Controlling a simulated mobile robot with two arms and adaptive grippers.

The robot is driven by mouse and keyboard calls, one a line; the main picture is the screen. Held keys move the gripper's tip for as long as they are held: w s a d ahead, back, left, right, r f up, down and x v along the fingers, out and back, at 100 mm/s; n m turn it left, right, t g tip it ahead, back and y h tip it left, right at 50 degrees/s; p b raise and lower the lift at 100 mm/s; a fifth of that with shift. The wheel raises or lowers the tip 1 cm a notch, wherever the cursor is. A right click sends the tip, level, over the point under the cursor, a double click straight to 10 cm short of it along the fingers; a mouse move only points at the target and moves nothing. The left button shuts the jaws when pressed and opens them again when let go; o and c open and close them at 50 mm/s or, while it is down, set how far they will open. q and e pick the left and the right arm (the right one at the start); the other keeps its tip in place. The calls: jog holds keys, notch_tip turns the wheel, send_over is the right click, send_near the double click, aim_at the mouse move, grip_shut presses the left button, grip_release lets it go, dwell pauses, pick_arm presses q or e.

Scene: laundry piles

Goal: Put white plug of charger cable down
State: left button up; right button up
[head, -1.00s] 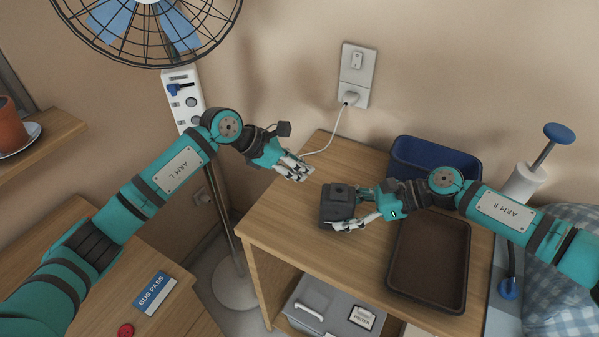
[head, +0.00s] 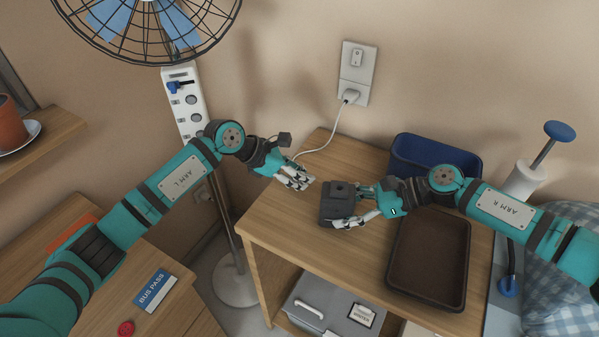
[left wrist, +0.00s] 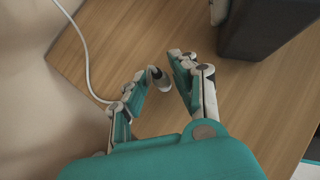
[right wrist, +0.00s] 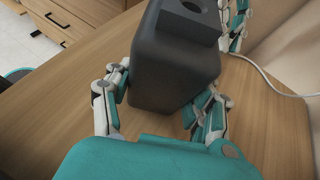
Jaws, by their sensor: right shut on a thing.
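The charger cable (head: 331,133) runs from the wall outlet down to my left gripper (head: 305,183), low over the table's left part. In the left wrist view, the cable (left wrist: 84,50) passes behind one finger. The small white plug (left wrist: 159,79) shows at that finger's tip, partly hidden. The left gripper (left wrist: 168,70) is open, with a gap between the plug and the other finger. My right gripper (head: 346,212) is shut on a dark grey block (head: 335,203), which fills much of the right wrist view (right wrist: 175,60).
The wooden table (head: 290,235) has free room at its front left. A brown tray (head: 428,258) and a blue bin (head: 435,152) stand at right. The wall outlet (head: 357,72) is behind. A fan (head: 145,25) and power strip (head: 187,105) are at left.

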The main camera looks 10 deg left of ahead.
pick_arm(q)
jog(key=shift+o, duration=0.9)
jog(key=shift+r, duration=0.25)
jog(key=v, duration=1.2)
jog(key=shift+r, duration=0.4)
pick_arm(e)
jog(key=o, duration=1)
jog(key=shift+c, duration=0.2)
